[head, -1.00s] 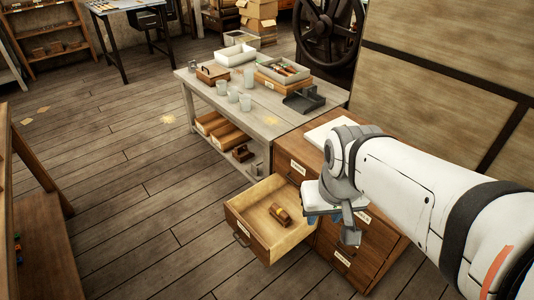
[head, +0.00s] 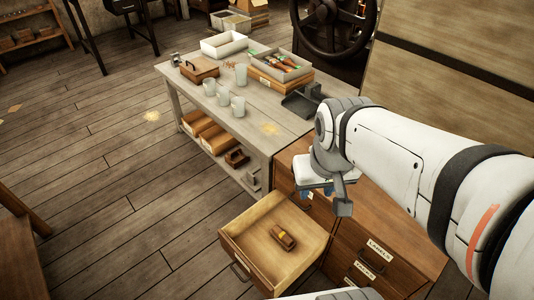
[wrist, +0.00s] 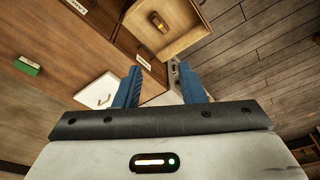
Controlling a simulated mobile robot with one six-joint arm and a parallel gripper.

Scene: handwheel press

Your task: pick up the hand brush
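A small brown object with a yellow band (head: 283,237) lies in the open drawer (head: 238,252); it looks like the hand brush, though its bristles cannot be made out. In the wrist view the same object (wrist: 158,22) is near the top, beyond the fingertips. My gripper (wrist: 160,82) has two blue fingers set apart with nothing between them. In the head view my gripper (head: 328,192) is above the cabinet, right of and higher than the drawer, clear of the brown object.
The wooden cabinet (head: 372,228) has labelled drawer fronts. A grey table (head: 200,127) behind holds cups (head: 238,105), trays and a dark dustpan-like piece (head: 300,104). A green block (wrist: 28,66) shows in the wrist view. The floor left of the drawer is clear.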

